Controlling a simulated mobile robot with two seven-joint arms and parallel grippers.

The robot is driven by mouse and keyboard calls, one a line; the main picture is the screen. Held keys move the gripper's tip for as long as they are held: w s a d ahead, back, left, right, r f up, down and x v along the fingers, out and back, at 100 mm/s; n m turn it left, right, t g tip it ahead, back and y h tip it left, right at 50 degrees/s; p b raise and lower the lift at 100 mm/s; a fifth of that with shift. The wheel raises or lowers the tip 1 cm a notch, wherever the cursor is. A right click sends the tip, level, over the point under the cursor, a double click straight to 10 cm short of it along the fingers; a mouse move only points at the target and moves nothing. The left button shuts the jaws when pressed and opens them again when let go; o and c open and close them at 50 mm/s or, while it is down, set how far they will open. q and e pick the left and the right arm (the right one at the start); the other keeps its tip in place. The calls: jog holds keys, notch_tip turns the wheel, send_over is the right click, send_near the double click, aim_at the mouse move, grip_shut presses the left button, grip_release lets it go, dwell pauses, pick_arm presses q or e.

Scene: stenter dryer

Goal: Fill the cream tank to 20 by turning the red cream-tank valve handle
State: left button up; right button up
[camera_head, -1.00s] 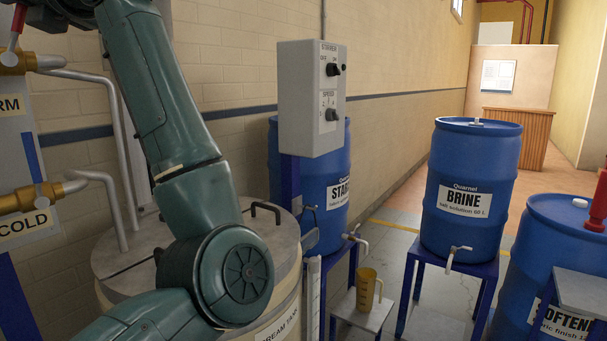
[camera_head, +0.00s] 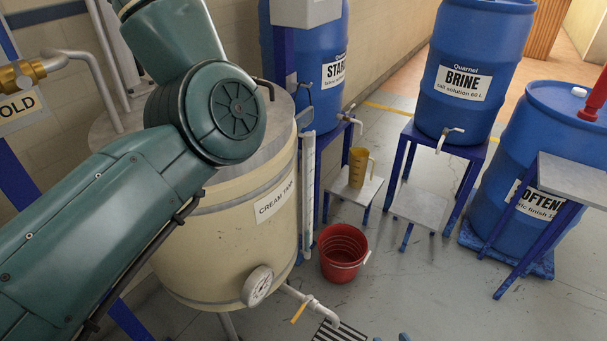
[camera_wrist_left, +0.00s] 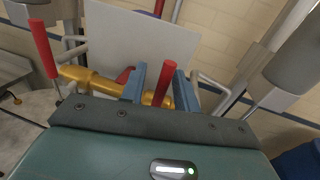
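The cream tank (camera_head: 225,235) stands left of centre in the head view, a pale drum labelled "CREAM TANK". A clear upright level tube (camera_head: 308,190) is on its right side; its reading is too small to tell. The brass COLD valve (camera_head: 20,75) is at the left edge. In the left wrist view are brass pipework (camera_wrist_left: 88,78), a red handle (camera_wrist_left: 45,50) at left and another red handle (camera_wrist_left: 172,85) by my left gripper (camera_wrist_left: 158,82). Two blue-grey tips at the bottom edge may be my right gripper (camera_head: 390,338).
A red bucket (camera_head: 342,255) stands on the floor right of the tank, near a drain pipe with a yellow lever (camera_head: 298,312). Blue STARCH, BRINE (camera_head: 465,75) and softener drums stand behind and right. A yellow jug (camera_head: 358,165) sits on a small stand. Floor at lower right is open.

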pick_arm(q)
jog(key=shift+d, duration=0.3)
jog(key=b+v, duration=0.3)
jog(key=v, duration=0.9)
jog(key=shift+d+b, duration=0.3)
jog(key=shift+s+r, duration=0.1)
jog(key=shift+s, duration=0.05)
